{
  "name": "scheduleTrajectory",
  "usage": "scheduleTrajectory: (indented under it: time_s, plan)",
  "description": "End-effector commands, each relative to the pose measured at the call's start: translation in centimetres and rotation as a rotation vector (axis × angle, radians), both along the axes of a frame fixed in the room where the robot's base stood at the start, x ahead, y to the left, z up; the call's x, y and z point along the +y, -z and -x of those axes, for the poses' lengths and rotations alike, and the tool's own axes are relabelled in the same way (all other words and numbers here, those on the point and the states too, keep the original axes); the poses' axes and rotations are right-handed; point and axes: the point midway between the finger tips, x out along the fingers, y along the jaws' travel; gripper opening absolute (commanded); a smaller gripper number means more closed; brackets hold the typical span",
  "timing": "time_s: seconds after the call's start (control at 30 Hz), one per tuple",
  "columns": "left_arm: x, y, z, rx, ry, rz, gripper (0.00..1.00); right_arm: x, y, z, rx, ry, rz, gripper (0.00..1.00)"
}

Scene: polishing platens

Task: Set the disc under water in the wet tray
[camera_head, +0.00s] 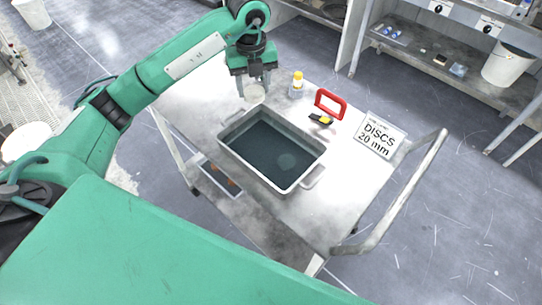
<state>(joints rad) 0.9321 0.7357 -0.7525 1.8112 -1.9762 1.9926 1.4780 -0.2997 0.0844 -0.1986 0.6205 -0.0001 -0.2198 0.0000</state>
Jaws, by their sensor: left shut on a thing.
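The wet tray (312,176) is a grey rectangular tub with a handle at its end, on top of the cart (345,185). Dark water fills its inside, and a faint round pale patch (287,161) shows in it near the right; I cannot tell if it is an object or a reflection. My left gripper (254,85) points down just beyond the tray's far left corner. It is shut on a pale, round-looking thing, likely the disc (254,94), held near the tray's rim. Its lower edge is hard to make out. My right gripper is not in view.
A yellow-capped bottle (297,88), a red handle-shaped frame (331,101), a yellow and black item (321,119) and a "DISCS 20 mm" sign (380,137) stand beyond the tray. The cart has a push rail (405,205) at right. The cart top right of the tray is clear.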

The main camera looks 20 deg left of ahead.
Motion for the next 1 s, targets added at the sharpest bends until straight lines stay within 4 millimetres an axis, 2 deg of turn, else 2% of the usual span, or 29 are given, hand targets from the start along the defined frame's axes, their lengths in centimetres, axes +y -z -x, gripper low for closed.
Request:
scheduleTrajectory:
  time_s: [0.13,0.27,0.37,0.57,0.8,1.0]
  plan:
    - [0.4,0.2,-0.3,0.000,-0.161,0.001,0.25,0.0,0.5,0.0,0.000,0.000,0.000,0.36]
    - [0.5,0.5,-0.4,0.001,-0.222,0.001,0.25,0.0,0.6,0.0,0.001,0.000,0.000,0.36]
    - [0.4,1.7,-0.4,0.003,-0.232,0.002,0.25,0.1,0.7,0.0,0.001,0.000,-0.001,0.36]
    - [0.4,5.9,-0.2,0.007,-0.231,0.001,0.25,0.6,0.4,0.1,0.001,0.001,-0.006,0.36]
    - [0.5,12.0,-0.2,0.005,-0.230,-0.002,0.25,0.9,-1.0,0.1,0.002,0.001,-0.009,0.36]
    - [0.5,15.3,-0.3,0.002,-0.230,0.000,0.25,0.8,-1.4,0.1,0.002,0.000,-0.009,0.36]
